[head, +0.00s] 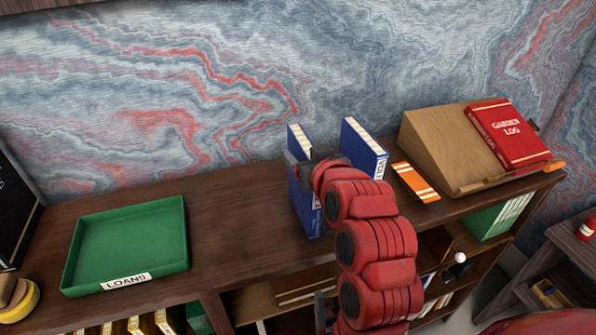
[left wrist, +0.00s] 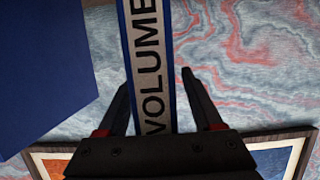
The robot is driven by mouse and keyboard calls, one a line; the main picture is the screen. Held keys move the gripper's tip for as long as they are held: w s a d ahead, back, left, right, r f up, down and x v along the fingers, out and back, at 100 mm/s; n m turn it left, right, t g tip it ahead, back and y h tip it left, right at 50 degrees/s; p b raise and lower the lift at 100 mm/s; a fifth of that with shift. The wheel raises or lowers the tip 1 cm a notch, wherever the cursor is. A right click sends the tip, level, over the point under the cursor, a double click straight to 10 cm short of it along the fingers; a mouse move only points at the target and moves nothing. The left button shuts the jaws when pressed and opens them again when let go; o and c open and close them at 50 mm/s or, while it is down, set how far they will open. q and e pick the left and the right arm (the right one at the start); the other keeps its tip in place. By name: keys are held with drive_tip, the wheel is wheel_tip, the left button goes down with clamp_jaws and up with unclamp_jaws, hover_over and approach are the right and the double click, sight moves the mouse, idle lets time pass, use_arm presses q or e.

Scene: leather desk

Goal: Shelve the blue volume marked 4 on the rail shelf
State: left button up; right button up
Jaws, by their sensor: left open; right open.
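Two blue volumes stand upright on the desk top, the nearer-left one (head: 307,205) and one to its right (head: 362,150). My left gripper (head: 301,163) is at the upper part of the left volume. In the left wrist view its open fingers (left wrist: 165,100) stand on either side of a blue spine with a white label (left wrist: 148,55) reading VOLUME, with a gap at the right finger. No number is readable on either volume. A dark part of my right gripper (head: 325,312) shows low in the head view, mostly hidden by the red arm. I cannot tell which board is the rail shelf.
A green LOANS tray (head: 125,245) sits at left. The desk between tray and volumes is clear.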

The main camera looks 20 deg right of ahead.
use_arm(q)
drive_tip(key=shift+s+r, duration=0.2)
drive_tip(key=shift+s, duration=0.4)
drive_tip(key=shift+d, duration=0.1)
drive_tip(key=shift+c, duration=0.8)
drive_tip(key=shift+w+f, duration=0.15)
drive_tip(key=shift+w, duration=0.1)
drive_tip(key=c, duration=0.5)
drive_tip(key=shift+s, duration=0.1)
clamp_jaws()
